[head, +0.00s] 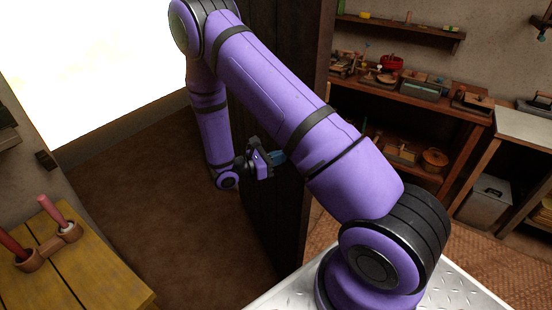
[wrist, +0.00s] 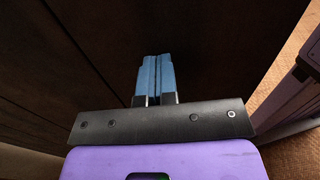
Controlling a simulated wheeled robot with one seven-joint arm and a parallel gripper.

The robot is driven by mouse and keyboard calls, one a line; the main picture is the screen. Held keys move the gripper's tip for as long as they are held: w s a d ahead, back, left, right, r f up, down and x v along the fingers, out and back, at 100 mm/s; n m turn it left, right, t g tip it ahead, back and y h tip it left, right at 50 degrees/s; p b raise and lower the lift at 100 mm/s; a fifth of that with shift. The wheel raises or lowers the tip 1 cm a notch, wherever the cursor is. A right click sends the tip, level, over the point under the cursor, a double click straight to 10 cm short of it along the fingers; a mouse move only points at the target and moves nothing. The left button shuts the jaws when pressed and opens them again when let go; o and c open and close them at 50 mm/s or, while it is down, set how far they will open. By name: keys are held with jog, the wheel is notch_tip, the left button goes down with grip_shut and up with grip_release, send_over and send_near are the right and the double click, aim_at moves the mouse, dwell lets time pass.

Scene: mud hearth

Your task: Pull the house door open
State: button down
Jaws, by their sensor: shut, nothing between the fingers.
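The house door (head: 268,205) is a dark wooden panel seen nearly edge-on in the middle of the head view, standing well open beside a bright doorway. My purple arm reaches across the top of it to its left side. My gripper (head: 279,157) is at that left face, with its blue fingertips pointing at the wood. In the wrist view the blue fingers (wrist: 155,75) are together and empty, and the dark door planks (wrist: 75,60) fill the space ahead. I cannot tell whether the fingertips touch the door. No door handle shows.
A yellow wooden table (head: 85,265) with red and pink candles stands at the lower left. A shelf unit (head: 425,100) with tools and bowls stands at the right, near a grey bin (head: 487,200). Brown floor (head: 165,200) lies clear in front of the bright opening (head: 90,60).

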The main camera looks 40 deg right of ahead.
jog(key=shift+d, duration=0.1)
jog(key=s+d, duration=0.2)
jog(key=d, duration=1.5)
jog(key=shift+s+d, duration=0.35)
jog(key=s+a, duration=0.1)
jog(key=a, duration=1.3)
jog(key=shift+s, duration=0.35)
